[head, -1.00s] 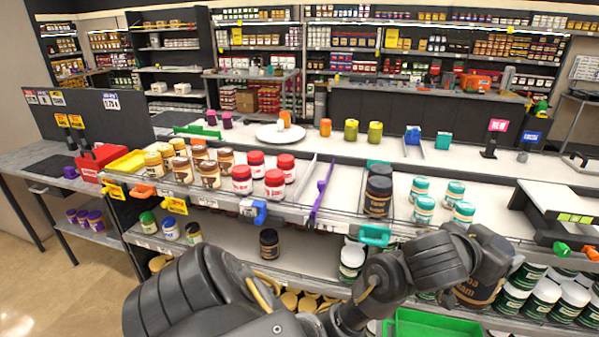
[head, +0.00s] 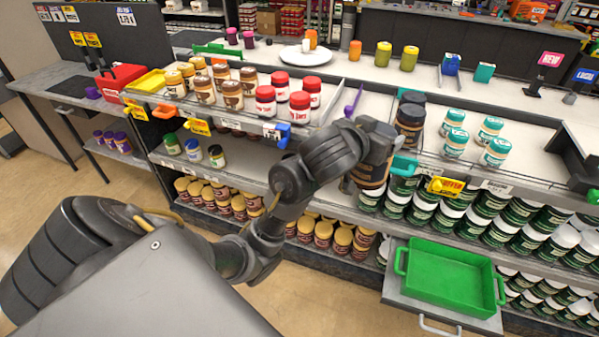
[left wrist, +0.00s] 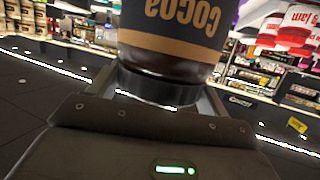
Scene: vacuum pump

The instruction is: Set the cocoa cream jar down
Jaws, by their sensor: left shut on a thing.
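My left gripper (head: 366,136) is shut on a dark cocoa cream jar (head: 372,170) with a tan label band. The jar hangs at the shelf's front edge, close to the left of the standing cocoa jars (head: 410,118); whether it touches anything is hidden. In the left wrist view the held jar (left wrist: 170,40) fills the top middle between the fingers, its lettering upside down in the picture. My right gripper is in no view.
Red-lidded jars (head: 288,98) stand left of a purple divider (head: 352,102). Teal-lidded jars (head: 475,135) stand to the right. Rows of green jars (head: 500,205) fill the lower shelf, with a green tray (head: 450,275) below. A teal clip (head: 404,165) juts from the shelf edge.

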